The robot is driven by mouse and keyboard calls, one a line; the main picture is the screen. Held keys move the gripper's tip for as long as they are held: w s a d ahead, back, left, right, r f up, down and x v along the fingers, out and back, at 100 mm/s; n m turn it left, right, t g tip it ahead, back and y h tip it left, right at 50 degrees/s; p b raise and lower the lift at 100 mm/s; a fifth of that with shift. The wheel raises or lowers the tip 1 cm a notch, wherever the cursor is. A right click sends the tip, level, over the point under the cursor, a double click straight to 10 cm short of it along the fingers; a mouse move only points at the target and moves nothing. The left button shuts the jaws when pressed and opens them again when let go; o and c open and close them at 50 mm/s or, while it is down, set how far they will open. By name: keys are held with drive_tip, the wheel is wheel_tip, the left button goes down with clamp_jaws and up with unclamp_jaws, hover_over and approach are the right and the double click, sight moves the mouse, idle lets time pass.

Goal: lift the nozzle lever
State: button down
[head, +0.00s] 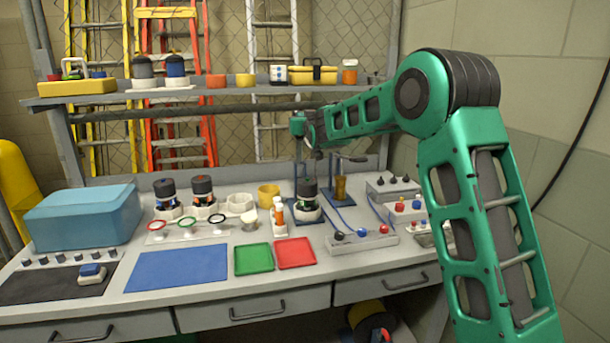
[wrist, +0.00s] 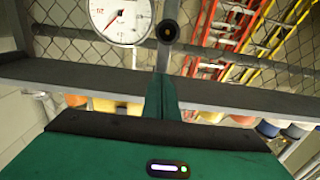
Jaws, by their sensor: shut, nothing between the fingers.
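Two upright stands with blue bases are near the back of the bench. A dark bent arm (head: 352,158) reaches sideways from the right stand; I cannot tell whether it is the nozzle lever. A brass-coloured cylinder (head: 340,188) stands at that stand. My gripper (head: 309,148) is at the top of the left stand, small and partly hidden by my green arm. In the wrist view, its narrow green fingers (wrist: 161,95) look shut and empty. A round black end with a brass centre (wrist: 167,32) is just beyond them; contact is unclear.
A white dial gauge (wrist: 120,20) is left of the round end in the wrist view. A grey shelf (head: 220,95) crosses behind the bench. A dark and green canister (head: 308,195) is below my gripper. Blue, green and red mats lie toward the front.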

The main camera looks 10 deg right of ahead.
drive_tip(key=shift+s, duration=0.1)
drive_tip(key=s, duration=0.7)
idle(0.4)
drive_tip(key=s+d+f+m+g+h, duration=0.1)
drive_tip(key=s+d+f+g, duration=0.25)
drive_tip(key=s+d, duration=0.5)
drive_tip(key=s+d+f+m+g+h, duration=0.1)
drive_tip(key=s+d+f+g, duration=0.3)
drive_tip(key=s, duration=0.7)
drive_tip(key=s+d+f+m+g+h, duration=0.1)
drive_tip(key=s+d+f+m+g, duration=0.15)
drive_tip(key=s+d+f, duration=0.6)
drive_tip(key=s+a+f+g+y, duration=0.1)
drive_tip(key=s+f+g, duration=0.1)
drive_tip(key=s, duration=1)
drive_tip(key=s+a+f+m+g+y, duration=0.1)
drive_tip(key=s+f+g, duration=0.1)
drive_tip(key=s, duration=1)
drive_tip(key=s+a+f+m+g+y, duration=0.1)
drive_tip(key=s+a+f+g, duration=0.1)
drive_tip(key=s, duration=1)
drive_tip(key=shift+s+f+g, duration=0.15)
drive_tip(key=shift+f+g, duration=0.35)
drive_tip(key=shift+g, duration=0.6)
